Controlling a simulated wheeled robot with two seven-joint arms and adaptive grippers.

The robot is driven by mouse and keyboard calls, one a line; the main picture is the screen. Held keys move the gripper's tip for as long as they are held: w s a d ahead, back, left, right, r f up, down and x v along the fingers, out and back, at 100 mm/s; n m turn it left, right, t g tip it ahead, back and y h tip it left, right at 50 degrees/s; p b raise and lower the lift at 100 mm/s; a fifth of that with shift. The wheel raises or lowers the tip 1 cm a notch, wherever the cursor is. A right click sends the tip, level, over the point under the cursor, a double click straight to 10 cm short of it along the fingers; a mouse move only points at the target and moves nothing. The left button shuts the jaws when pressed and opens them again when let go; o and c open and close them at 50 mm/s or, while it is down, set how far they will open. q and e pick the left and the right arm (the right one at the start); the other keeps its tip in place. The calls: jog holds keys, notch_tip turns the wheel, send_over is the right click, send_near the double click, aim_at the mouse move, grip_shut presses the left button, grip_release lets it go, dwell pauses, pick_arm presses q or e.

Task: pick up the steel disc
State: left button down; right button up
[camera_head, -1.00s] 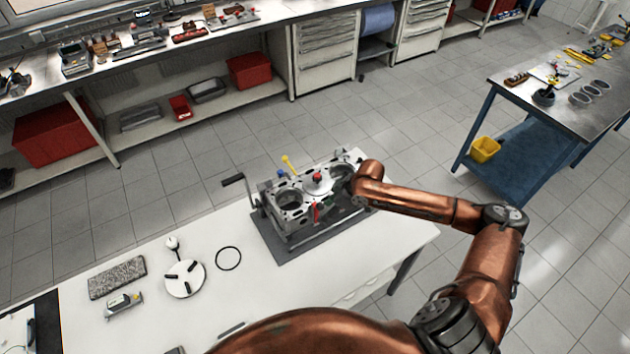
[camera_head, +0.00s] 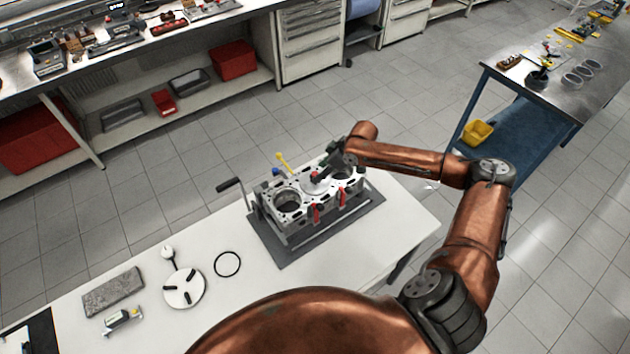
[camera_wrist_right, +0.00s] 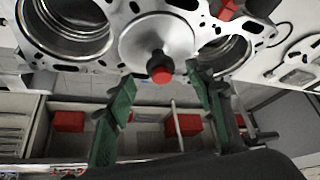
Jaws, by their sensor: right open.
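The steel disc (camera_head: 311,187) lies on top of the grey engine block (camera_head: 288,203), between the block's round bores. A knob with a red tip (camera_wrist_right: 161,72) stands up from the disc's middle. My right gripper (camera_wrist_right: 159,80) is open and empty, with one green finger to each side of the red-tipped knob in that view. I cannot tell whether the fingers touch anything. My left gripper is not in view.
A pale disc with dark slots (camera_head: 184,289), a black ring (camera_head: 227,264) and a grey slab (camera_head: 113,292) lie to the left.

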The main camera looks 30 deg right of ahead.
aim_at(315, 175)
jog(key=p+x, duration=0.1)
jog(key=x, duration=0.3)
jog(key=shift+a, duration=0.1)
jog(key=shift+f, duration=0.3)
jog(key=c, duration=1)
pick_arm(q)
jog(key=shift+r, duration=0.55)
pick_arm(e)
grip_shut()
